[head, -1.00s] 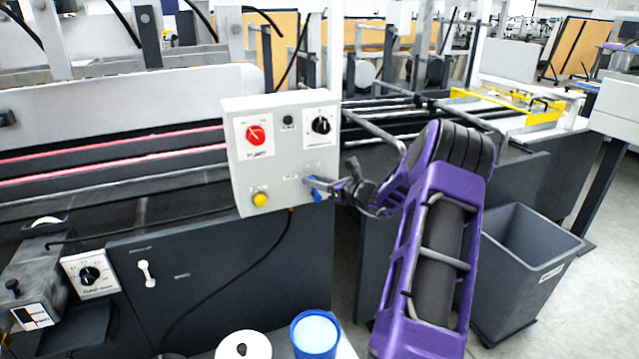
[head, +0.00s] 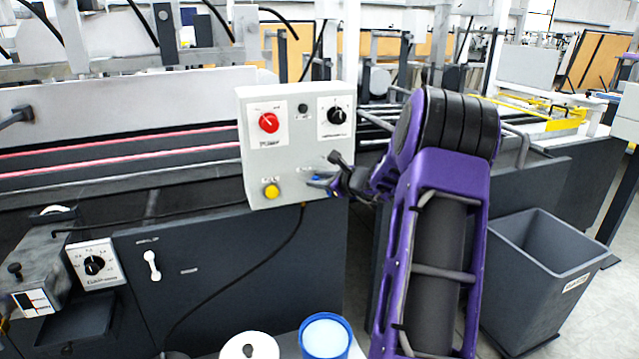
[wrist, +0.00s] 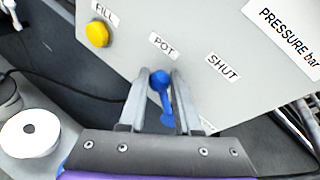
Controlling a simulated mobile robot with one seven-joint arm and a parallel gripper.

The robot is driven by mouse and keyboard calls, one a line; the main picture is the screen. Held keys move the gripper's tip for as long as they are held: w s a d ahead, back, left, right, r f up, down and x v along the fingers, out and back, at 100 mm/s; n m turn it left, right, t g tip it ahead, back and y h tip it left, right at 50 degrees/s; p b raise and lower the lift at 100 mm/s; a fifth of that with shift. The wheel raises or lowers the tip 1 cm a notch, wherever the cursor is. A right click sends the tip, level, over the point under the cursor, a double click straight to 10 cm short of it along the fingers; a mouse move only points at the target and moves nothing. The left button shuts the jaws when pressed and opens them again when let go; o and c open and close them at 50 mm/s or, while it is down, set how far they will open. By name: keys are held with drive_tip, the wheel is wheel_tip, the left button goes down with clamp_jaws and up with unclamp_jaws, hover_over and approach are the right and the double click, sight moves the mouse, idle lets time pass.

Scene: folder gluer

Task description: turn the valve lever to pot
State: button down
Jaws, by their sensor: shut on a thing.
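The blue valve lever (wrist: 161,90) is on the grey control box (head: 290,165), near its lower right in the head view. In the wrist view its rounded end lies closest to the POT label (wrist: 162,46), and the SHUT label (wrist: 222,67) is up to the right. A third label (wrist: 206,123) is mostly hidden behind the right finger. My gripper (wrist: 160,100) has one finger on each side of the lever and is shut on it. In the head view my gripper (head: 322,183) hides most of the lever.
A yellow button (wrist: 97,34) by the FILL label is close on the left; it also shows in the head view (head: 271,191). A red knob (head: 268,122) and a black knob (head: 337,115) are above. A blue-rimmed pot (head: 325,338) and a white round container (head: 249,347) stand below.

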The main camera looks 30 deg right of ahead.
drive_tip(key=c, duration=0.9)
unclamp_jaws()
drive_tip(key=p+v, duration=0.1)
drive_tip(key=v, duration=1.6)
drive_tip(key=shift+s+r, duration=0.1)
drive_tip(key=shift+s, duration=0.15)
drive_tip(key=shift+w, duration=0.1)
